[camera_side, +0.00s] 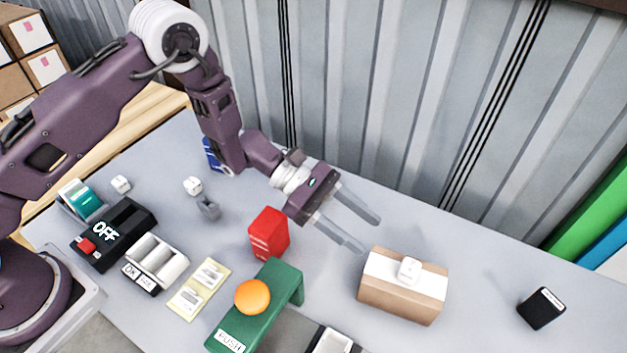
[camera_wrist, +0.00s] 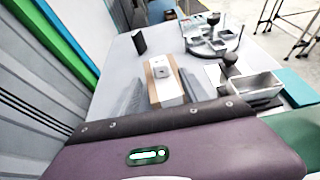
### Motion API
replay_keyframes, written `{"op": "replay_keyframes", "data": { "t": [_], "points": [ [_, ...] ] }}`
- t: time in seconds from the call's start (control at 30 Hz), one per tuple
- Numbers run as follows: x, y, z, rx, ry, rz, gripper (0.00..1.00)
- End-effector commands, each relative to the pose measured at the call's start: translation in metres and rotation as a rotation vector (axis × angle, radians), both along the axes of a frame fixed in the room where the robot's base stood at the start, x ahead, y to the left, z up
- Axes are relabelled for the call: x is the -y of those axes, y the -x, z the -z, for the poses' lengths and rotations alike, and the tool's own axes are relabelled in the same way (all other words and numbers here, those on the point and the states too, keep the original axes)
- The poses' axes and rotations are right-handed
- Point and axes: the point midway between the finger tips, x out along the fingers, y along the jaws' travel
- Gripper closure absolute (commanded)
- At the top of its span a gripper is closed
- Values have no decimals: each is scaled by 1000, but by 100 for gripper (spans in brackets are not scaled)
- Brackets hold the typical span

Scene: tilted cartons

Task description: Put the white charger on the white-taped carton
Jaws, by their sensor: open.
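The white charger (camera_side: 409,270) rests on top of the white-taped carton (camera_side: 400,300), on its white tape band, toward the far edge of the top. The carton is a brown box on the grey table. In the wrist view the charger (camera_wrist: 162,72) sits on the tape, and the carton (camera_wrist: 150,84) lies ahead between my fingers. My gripper (camera_side: 370,235) is open and empty, up and to the left of the carton in the side view, apart from the charger. Its fingers also show in the wrist view (camera_wrist: 163,92).
A red box (camera_side: 268,233) and a green stand (camera_side: 284,283) with an orange ball (camera_side: 252,296) are left of the carton. A black box (camera_side: 541,308) stands to the right. Several small items crowd the table's left. A corrugated wall (camera_side: 400,100) bounds the back.

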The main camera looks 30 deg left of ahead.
Motion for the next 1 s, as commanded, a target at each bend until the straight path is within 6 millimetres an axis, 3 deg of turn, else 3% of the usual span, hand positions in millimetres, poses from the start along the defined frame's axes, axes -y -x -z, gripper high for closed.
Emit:
{"op": "replay_keyframes", "data": {
  "t": [0.13, 0.2, 0.27, 0.37, 0.4, 0.5, 0.6, 0.7, 0.8, 0.9, 1.0],
  "points": [
    [0, 0, -1, 2, 0, 1, 48],
    [0, 1, -14, 27, 2, 25, 48],
    [-2, 6, -44, 88, 0, 83, 48],
    [-16, 33, -115, 265, -37, 252, 48],
    [-26, 49, -142, 352, -69, 331, 48],
    [-62, 98, -195, 583, -193, 529, 48],
    [-110, 150, -225, 825, -391, 720, 48],
    [-166, 193, -234, 1039, -656, 893, 48],
    [-217, 221, -234, 1182, -928, 1023, 48],
    [-254, 235, -234, 1253, -1140, 1105, 48],
    [-272, 242, -235, 1280, -1255, 1147, 48]
  ]
}}
